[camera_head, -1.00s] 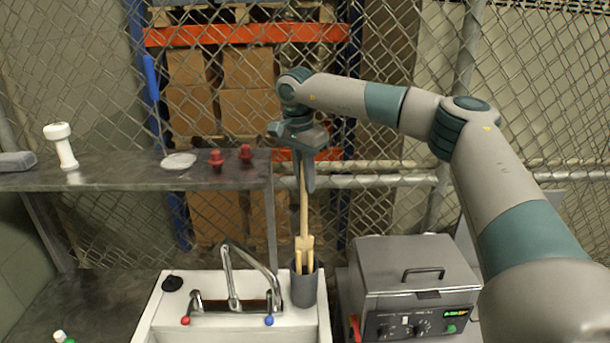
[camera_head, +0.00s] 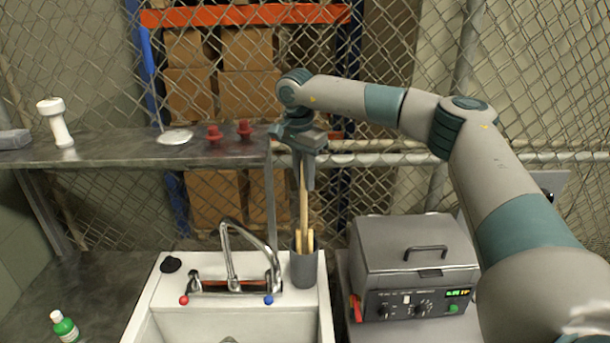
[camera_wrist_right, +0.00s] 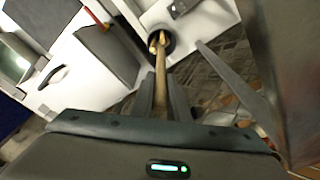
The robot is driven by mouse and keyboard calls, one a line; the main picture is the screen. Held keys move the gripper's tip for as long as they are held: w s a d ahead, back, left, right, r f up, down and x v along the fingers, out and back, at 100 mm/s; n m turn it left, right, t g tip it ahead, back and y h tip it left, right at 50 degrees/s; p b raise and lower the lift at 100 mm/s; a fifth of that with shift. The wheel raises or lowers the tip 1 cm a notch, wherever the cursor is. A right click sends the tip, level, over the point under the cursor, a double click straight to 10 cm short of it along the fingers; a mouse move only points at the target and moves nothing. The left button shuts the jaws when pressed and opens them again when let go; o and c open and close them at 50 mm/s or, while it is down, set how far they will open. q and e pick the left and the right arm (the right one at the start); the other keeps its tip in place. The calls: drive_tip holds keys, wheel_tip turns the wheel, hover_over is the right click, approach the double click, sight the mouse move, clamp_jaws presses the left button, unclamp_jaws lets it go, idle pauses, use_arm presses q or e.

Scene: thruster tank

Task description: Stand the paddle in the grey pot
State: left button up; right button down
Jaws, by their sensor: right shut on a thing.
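The wooden paddle (camera_head: 303,207) is upright, its handle up between the fingers of my right gripper (camera_head: 305,180). Its lower end is at the mouth of the grey pot (camera_head: 304,270) and appears to go inside, among other light wooden pieces. I cannot tell whether it touches the bottom. In the right wrist view, the right gripper (camera_wrist_right: 162,100) is shut on the paddle (camera_wrist_right: 160,82), which runs down into the round dark mouth of the pot (camera_wrist_right: 172,43). My left gripper is not in view.
The pot stands on the back right corner of the white sink (camera_head: 145,300), beside the tap (camera_head: 232,265). A grey lidded machine (camera_head: 415,250) stands close on the right. A metal shelf (camera_head: 110,158) with red knobs (camera_head: 244,128) is left of the gripper.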

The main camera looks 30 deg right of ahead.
drive_tip(key=shift+f+b, duration=0.35)
drive_tip(key=shift+f, duration=0.6)
drive_tip(key=c, duration=1.6)
unclamp_jaws()
drive_tip(key=shift+c, duration=0.2)
drive_tip(key=shift+r, duration=0.1)
wheel_tip(320, 180, up, 17)
drive_tip(key=a+b, duration=0.2)
drive_tip(key=b, duration=0.3)
drive_tip(key=shift+s, duration=0.3)
